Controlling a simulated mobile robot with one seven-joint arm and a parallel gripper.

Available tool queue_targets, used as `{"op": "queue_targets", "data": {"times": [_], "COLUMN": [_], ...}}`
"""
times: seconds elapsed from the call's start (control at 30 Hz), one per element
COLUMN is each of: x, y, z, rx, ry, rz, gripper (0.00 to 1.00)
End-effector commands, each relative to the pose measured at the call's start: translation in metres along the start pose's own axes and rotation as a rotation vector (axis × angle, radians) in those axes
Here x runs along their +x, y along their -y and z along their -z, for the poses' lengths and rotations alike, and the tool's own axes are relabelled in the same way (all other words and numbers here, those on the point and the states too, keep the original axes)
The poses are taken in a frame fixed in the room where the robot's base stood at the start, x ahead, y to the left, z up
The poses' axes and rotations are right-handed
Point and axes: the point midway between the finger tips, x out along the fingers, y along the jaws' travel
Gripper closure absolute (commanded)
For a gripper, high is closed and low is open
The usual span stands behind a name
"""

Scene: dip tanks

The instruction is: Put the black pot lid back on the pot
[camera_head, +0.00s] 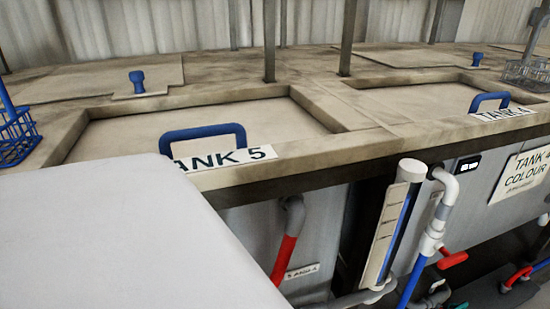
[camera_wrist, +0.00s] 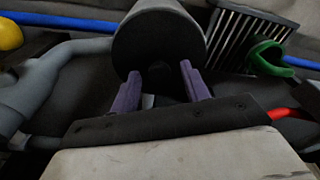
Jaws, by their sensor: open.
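I cannot make out a black pot lid or a pot in the head view. In the wrist view, my gripper (camera_wrist: 160,88) shows its two purple fingers standing apart, with nothing held between them. A dark cylinder (camera_wrist: 158,38) lies beyond and above the fingertips in that view; I cannot tell what it is. My gripper does not show in the head view.
In the head view, a tank lid marked TANK 5 (camera_head: 200,125) has a blue handle (camera_head: 203,131). Tank 4's blue handle (camera_head: 489,100) is at right. Pipes and a red valve handle (camera_head: 452,259) stand in front. The wrist view shows a dark grate (camera_wrist: 245,35) and green object (camera_wrist: 268,60).

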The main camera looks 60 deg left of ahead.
Motion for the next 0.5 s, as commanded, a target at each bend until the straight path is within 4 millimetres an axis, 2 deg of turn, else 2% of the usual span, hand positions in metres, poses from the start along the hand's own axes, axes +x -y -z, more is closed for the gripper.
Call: {"op": "queue_targets", "data": {"times": [0.13, 0.23, 0.5], "x": [-0.005, -0.017, -0.074], "y": [0.000, -0.001, -0.001], "z": [0.001, 0.001, 0.000], "rx": [0.000, 0.001, 0.003], "ry": [0.000, -0.002, -0.003], "rz": [-0.001, -0.002, -0.002], "gripper": [0.54, 0.54, 0.54]}}
